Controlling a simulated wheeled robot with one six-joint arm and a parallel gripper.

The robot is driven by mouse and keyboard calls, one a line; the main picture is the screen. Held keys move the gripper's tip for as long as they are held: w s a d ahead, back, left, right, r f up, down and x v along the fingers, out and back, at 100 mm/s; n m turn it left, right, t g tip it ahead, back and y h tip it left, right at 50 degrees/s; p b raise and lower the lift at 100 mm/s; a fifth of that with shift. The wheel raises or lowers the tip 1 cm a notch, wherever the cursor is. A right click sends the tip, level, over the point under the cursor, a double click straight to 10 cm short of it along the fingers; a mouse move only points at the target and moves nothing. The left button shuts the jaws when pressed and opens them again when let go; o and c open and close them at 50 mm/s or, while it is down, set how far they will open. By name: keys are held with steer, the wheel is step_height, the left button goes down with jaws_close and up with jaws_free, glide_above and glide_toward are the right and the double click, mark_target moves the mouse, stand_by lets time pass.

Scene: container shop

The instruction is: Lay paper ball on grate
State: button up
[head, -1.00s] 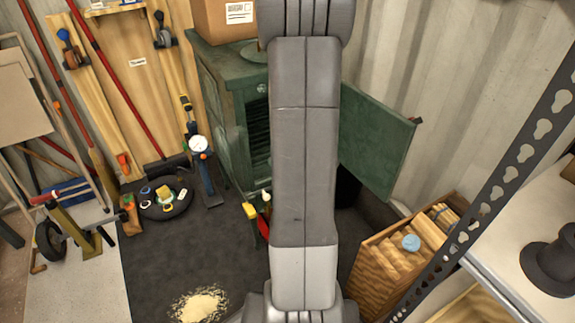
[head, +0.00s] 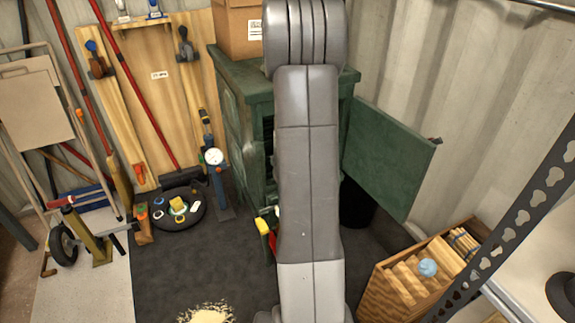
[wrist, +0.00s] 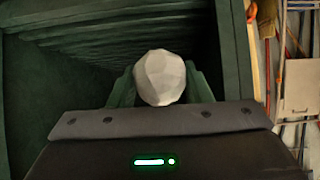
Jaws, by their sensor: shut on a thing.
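A pale, faceted paper ball (wrist: 161,75) is held between the two fingers of my gripper (wrist: 160,88) in the wrist view. The gripper is shut on it. The green stove (head: 243,125) stands at the back in the head view with its door (head: 388,160) swung open to the right. In the wrist view, dark green walls and ridged slats (wrist: 95,38) surround the ball at the top and left. I cannot tell which of these slats are the grate, or whether the ball touches them. My arm hides the gripper, the ball and most of the stove opening in the head view.
A wooden crate (head: 385,300) with wood sticks and a light blue ball (head: 428,268) stands front right. A black bucket (head: 357,205) is under the door. A round dark tray (head: 180,210) of small items lies left. A cardboard box (head: 238,30) sits on the stove.

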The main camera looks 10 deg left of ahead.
steer(key=w+a, duration=0.1)
steer(key=w+a+f, duration=0.1)
steer(key=w, duration=0.1)
steer(key=w+a, duration=0.1)
steer(key=w, duration=0.1)
steer(key=shift+w+a+f, duration=0.2)
steer(key=shift+w+a, duration=0.05)
steer(key=shift+a, duration=0.15)
steer(key=shift+w+a+f+b, duration=0.2)
steer(key=shift+w+f+b, duration=0.1)
steer(key=shift+f+b, duration=0.75)
steer(key=shift+f, duration=0.1)
steer(key=o, duration=1)
